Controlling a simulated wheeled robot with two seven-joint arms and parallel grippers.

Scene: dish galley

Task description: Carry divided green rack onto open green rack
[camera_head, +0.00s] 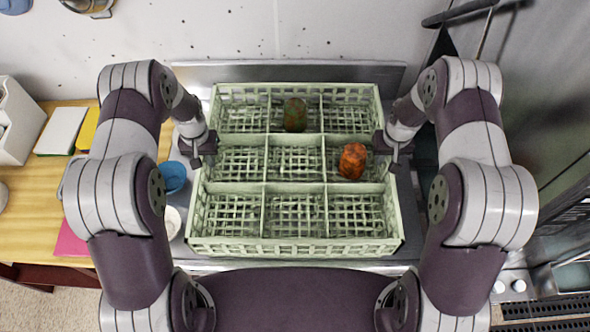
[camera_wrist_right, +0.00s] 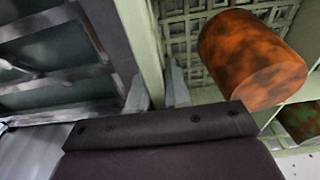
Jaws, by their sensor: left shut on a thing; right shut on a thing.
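The divided green rack (camera_head: 294,188) is a pale green lattice crate with several compartments, in the middle of the head view. A dark green cup (camera_head: 295,115) stands in its back middle compartment. An orange-brown cup (camera_head: 353,161) is in its middle-row right compartment and also shows in the right wrist view (camera_wrist_right: 250,60). My left gripper (camera_head: 207,150) is shut on the rack's left wall. My right gripper (camera_head: 391,152) is shut on the rack's right wall, seen close in the right wrist view (camera_wrist_right: 147,50). I cannot make out the open green rack separately.
A metal counter (camera_head: 290,72) shows behind the rack. A blue bowl (camera_head: 172,177) and a white cup (camera_head: 171,222) stand close to the rack's left side. A wooden table (camera_head: 30,205) with papers is at the left. Metal equipment (camera_head: 560,240) stands at the right.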

